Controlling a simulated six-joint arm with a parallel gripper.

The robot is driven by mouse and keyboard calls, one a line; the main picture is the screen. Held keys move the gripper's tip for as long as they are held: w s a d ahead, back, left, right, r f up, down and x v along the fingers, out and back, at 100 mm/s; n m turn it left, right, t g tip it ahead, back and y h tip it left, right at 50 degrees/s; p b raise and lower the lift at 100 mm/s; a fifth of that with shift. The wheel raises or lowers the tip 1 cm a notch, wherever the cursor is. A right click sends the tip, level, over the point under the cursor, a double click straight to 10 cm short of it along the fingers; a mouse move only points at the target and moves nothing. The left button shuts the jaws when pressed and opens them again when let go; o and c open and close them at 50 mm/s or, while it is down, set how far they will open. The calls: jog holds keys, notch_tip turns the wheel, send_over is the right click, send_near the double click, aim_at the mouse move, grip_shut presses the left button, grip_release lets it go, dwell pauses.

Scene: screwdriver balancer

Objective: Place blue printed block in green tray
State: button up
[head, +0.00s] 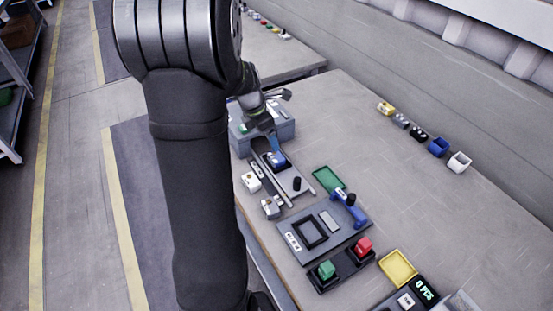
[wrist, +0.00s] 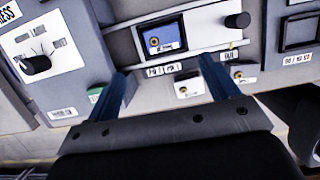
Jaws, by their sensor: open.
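The blue printed block (wrist: 164,38) sits in a grey slide with pale side rails, its printed face towards the wrist camera. The block also shows in the head view (head: 277,160), just below my gripper. My gripper (wrist: 163,66) is open and empty, its two blue fingers apart on either side of the block's line but short of it in the wrist view. The green tray (head: 327,179) lies flat on the table to the right of the slide and looks empty. The arm hides part of the head view.
A grey machine (wrist: 45,55) with a black dial stands left of the slide. A black knob (wrist: 237,20) stands on the slide. A blue-handled device (head: 350,208) is close to the green tray. A yellow tray (head: 398,267) lies nearer the front; the table's right side is mostly clear.

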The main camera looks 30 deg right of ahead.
send_over(277, 156)
jog(key=a, duration=0.2)
jog(key=f, duration=0.4)
jog(key=shift+w+f, duration=0.3)
jog(key=shift+f, duration=0.1)
jog(key=shift+s+x, duration=0.15)
jog(key=shift+x, duration=1.2)
jog(key=shift+s+x, duration=0.1)
jog(key=shift+x, duration=1.2)
jog(key=shift+c, duration=0.2)
jog(key=c, duration=1.1)
jog(key=shift+r, duration=0.2)
jog(key=shift+c, duration=0.2)
